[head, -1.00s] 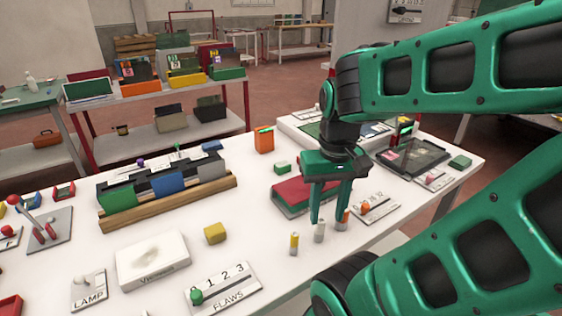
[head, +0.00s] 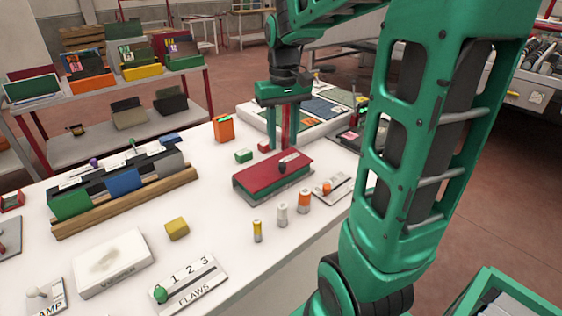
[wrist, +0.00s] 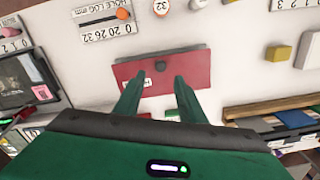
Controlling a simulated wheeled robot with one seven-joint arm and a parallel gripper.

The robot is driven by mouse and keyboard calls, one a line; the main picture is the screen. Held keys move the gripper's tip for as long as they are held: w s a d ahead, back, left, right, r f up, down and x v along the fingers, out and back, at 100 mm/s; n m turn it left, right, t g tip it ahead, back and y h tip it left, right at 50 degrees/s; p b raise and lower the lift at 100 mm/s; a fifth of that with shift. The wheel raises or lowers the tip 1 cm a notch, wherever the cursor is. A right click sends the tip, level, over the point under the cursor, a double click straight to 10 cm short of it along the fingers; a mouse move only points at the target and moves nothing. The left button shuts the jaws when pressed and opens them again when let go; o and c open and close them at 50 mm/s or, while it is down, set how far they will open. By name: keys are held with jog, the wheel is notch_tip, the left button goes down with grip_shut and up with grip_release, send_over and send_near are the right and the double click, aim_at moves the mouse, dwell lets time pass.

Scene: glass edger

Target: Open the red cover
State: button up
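The wrist view shows my gripper (wrist: 156,84) with both fingertips overlapping the cover's near part; contact cannot be told.
White, yellow-topped and orange-banded cylinders (head: 282,215) stand in front of the cover. A slider plate (head: 335,190) is at its right. A green block (head: 243,155) and an orange box (head: 223,128) stand behind left. The table's middle left has free room around a yellow block (head: 177,228).

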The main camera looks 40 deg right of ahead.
aim_at(282, 164)
notch_tip(282, 164, down, 8)
jog(key=shift+a+r, duration=0.1)
dwell(0.4)
grip_shut()
jog(key=shift+a, duration=0.25)
jog(key=shift+d, duration=0.2)
